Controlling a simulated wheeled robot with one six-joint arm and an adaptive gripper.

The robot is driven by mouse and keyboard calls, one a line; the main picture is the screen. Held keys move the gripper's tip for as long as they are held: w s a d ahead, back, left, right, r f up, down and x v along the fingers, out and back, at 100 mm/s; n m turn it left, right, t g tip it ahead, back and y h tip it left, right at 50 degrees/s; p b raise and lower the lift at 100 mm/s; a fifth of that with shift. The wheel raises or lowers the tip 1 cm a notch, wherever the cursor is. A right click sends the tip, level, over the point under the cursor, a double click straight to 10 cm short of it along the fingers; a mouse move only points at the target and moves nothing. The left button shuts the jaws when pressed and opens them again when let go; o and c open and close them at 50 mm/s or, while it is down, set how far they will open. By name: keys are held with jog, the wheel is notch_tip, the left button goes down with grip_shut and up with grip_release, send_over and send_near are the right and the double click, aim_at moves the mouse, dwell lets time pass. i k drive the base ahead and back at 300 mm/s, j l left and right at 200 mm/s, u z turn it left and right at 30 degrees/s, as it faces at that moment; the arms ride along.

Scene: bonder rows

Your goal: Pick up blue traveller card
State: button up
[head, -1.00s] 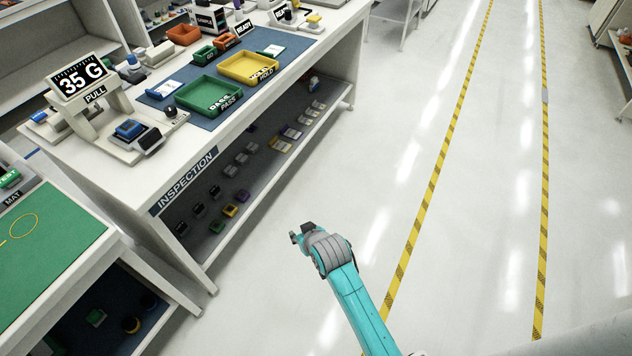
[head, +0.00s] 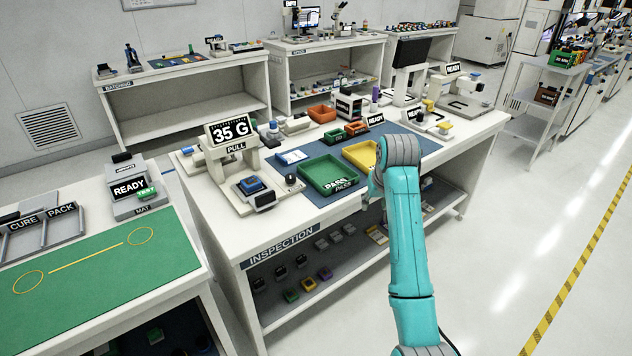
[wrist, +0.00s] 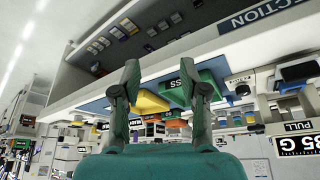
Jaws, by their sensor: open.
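A white card with blue markings (head: 291,157), which looks like the blue traveller card, lies on the blue mat (head: 318,198) of the inspection bench, behind the green PASS tray (head: 328,176). I cannot pick it out in the wrist view. My gripper is mostly hidden behind my arm in the head view, at the bench's front edge and to the right of the card. In the wrist view my gripper (wrist: 160,78) is open, its two fingers apart with nothing between them. That view shows the bench upside down.
A yellow HOLD tray (head: 360,154) stands beside the PASS tray, partly behind my arm. The 35 G pull tester (head: 232,165) stands left of the card. A lower shelf (head: 300,290) holds small items. The aisle floor (head: 530,215) at right is clear.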

aim_at(292, 155)
jog(key=i+l+z, duration=0.15)
jog(key=i, duration=0.35)
jog(key=i+l+z, duration=0.15)
jog(key=i, duration=0.4)
jog(key=i+l+u, duration=0.65)
jog(key=l+u, duration=0.6)
jog(key=u, duration=0.2)
